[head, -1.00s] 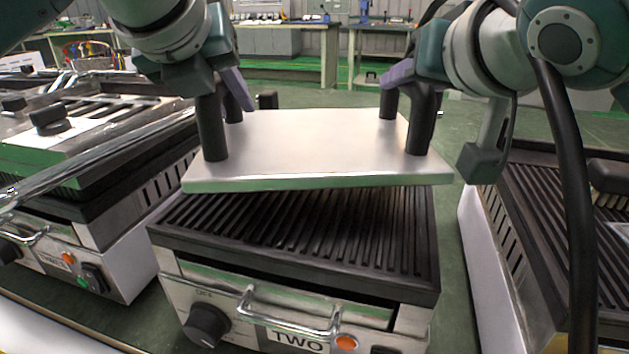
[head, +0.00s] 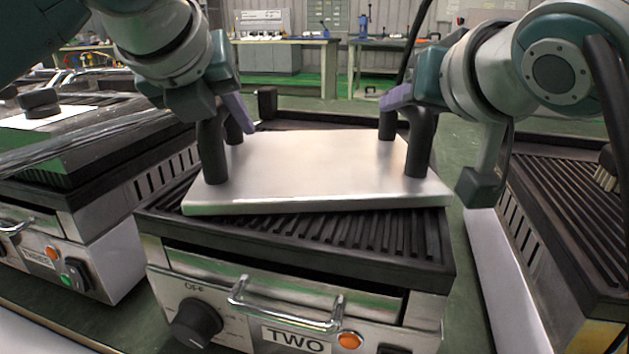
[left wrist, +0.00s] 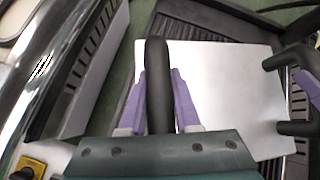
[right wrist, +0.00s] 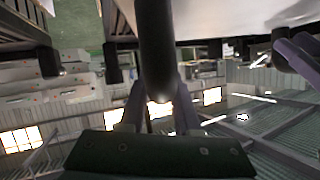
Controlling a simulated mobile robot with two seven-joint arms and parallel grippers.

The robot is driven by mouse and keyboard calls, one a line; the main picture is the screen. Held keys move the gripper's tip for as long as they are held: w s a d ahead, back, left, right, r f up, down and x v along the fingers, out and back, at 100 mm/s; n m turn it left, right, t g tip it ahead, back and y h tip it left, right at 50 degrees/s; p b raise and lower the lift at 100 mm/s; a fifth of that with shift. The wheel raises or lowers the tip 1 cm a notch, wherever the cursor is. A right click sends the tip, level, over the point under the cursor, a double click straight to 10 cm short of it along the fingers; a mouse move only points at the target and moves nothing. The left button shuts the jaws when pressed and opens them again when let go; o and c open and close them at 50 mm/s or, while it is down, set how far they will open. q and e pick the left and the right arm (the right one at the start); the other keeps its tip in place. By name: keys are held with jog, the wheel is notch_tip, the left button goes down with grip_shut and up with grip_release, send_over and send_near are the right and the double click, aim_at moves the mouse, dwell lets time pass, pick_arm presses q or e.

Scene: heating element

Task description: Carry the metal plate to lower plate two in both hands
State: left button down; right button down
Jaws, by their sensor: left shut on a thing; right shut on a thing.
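The metal plate (head: 310,165) is a flat silver slab with a black handle at each side. In the head view it is over the ridged black lower plate two (head: 340,228), on the grill labelled TWO. It is turned slightly against the grill's edges. I cannot tell whether it touches the ridges. My left gripper (head: 232,118) is shut on the left handle (left wrist: 157,85). My right gripper (head: 400,100) is shut on the right handle (right wrist: 155,50). The plate's underside is hidden in the head view.
A grill labelled THREE (head: 70,225) stands to the left, with narrow room between. Another ridged grill (head: 575,230) with a brush on it stands to the right. Grill two has a front handle (head: 285,308) and a knob (head: 197,323). Work tables (head: 290,60) stand far behind.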

pick_arm(q)
jog(key=c, duration=1)
grip_release()
jog(key=shift+a, duration=0.1)
pick_arm(e)
jog(key=c, duration=1)
grip_release()
jog(key=shift+d, duration=0.1)
pick_arm(q)
jog(key=o, duration=0.4)
jog(key=shift+w, duration=0.15)
pick_arm(e)
jog(key=o, duration=0.4)
jog(key=shift+w+r, duration=0.1)
jog(key=shift+w, duration=0.05)
pick_arm(q)
jog(key=shift+r, duration=0.15)
jog(key=v, duration=1.2)
pick_arm(e)
jog(key=v, duration=1.2)
